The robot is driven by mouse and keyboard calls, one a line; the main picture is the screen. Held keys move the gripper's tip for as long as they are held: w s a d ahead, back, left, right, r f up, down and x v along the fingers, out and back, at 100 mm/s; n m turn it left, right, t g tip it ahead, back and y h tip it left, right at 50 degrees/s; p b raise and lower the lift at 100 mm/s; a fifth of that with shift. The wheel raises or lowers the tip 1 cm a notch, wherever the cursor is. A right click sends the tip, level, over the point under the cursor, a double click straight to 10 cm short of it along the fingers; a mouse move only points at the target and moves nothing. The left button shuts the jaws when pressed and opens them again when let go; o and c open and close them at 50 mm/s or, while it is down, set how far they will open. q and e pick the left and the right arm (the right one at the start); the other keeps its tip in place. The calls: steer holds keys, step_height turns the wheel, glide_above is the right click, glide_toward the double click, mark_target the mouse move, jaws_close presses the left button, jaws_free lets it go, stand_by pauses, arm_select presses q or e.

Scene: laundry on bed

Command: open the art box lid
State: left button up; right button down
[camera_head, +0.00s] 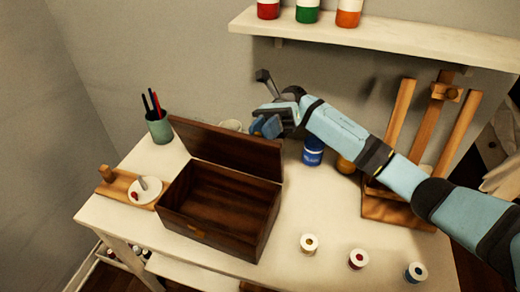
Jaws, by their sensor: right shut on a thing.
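The dark brown wooden art box (178,214) sits on the white desk, with its inside open to view and empty. Its lid (225,148) is raised and stands up along the back edge of the box. My right gripper (262,128) is at the top edge of the lid, near its right end, and is shut on it. The exact contact of the fingers is partly hidden by the gripper itself. My left gripper is not in view.
A green cup of pencils (159,127) stands behind the box, a wooden palette (117,189) to its left. A blue jar (313,152) and wooden easel (400,208) stand right. Small paint pots (309,244) line the desk front. A shelf (390,36) hangs above.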

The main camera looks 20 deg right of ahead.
steer(key=shift+w+d+f+g+y+b, duration=0.1)
steer(key=shift+w+d+g+y+b, duration=0.25)
steer(key=shift+w+b, duration=0.15)
steer(key=c, duration=1)
jaws_free()
steer(key=v, duration=0.7)
steer(key=shift+w+d+b, duration=0.15)
steer(key=shift+w+b, duration=0.05)
steer(key=shift+b, duration=0.15)
steer(key=shift+s, duration=0.1)
